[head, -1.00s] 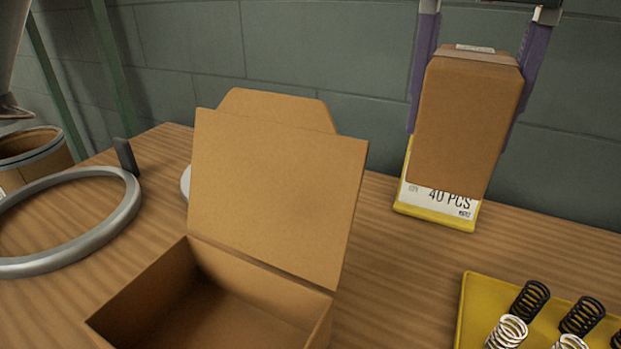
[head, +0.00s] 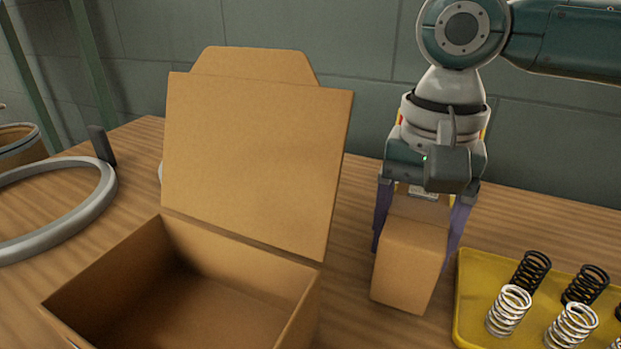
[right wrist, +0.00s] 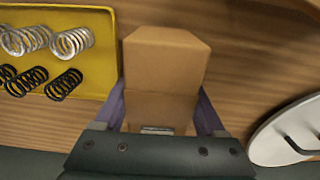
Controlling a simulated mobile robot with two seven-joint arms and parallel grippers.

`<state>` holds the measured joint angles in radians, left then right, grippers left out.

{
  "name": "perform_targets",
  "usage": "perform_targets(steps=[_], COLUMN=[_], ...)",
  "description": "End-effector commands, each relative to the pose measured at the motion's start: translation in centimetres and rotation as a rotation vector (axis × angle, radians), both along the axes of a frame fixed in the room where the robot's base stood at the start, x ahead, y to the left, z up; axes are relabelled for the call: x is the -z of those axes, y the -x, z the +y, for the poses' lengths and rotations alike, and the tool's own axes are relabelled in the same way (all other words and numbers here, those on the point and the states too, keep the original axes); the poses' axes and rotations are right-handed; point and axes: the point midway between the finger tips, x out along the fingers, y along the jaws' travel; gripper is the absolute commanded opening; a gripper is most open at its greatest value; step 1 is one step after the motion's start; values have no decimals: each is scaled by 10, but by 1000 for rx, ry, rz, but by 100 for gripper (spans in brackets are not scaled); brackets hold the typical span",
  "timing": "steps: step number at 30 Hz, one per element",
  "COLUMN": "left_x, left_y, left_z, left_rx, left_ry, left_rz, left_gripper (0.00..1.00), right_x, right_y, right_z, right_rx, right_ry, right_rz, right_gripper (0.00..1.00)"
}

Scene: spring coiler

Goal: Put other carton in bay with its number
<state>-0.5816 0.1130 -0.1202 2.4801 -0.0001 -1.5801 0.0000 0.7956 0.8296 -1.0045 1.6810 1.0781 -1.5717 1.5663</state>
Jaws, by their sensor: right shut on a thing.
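A small brown carton (head: 409,268) is between the purple fingers of my right gripper (head: 418,232), which is shut on it. The carton is just right of the large open box, low over the wooden table; I cannot tell whether it touches the wood. In the right wrist view the carton (right wrist: 164,60) sits between the fingers (right wrist: 162,98), with a small pale label partly visible near the palm. No number is readable on it. No numbered bay can be made out. My left gripper is not in view.
A large open cardboard box (head: 250,170) with its lid raised stands left of the carton. A yellow tray (head: 465,300) of black and white springs is close on the right. A grey ring (head: 95,205) lies at the left. A round lid (right wrist: 285,130) shows in the wrist view.

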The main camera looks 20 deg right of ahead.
Motion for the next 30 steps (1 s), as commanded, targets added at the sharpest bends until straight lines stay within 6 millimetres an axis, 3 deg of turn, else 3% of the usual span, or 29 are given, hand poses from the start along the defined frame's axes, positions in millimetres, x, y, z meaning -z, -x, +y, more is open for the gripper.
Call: perform_targets(steps=[13,14,21,30], left_x=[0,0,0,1], left_y=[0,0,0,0], left_z=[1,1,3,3], left_rx=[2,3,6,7], left_ry=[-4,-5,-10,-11], left_rz=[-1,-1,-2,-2], left_gripper=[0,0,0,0], right_x=[7,8,8,3], right_y=[-1,0,0,-1], right_z=[0,0,0,0], right_rx=[1,1,1,0], right_ry=[-1,0,0,0], right_rz=[-2,-1,-1,-4], right_gripper=[0,75,100,100])
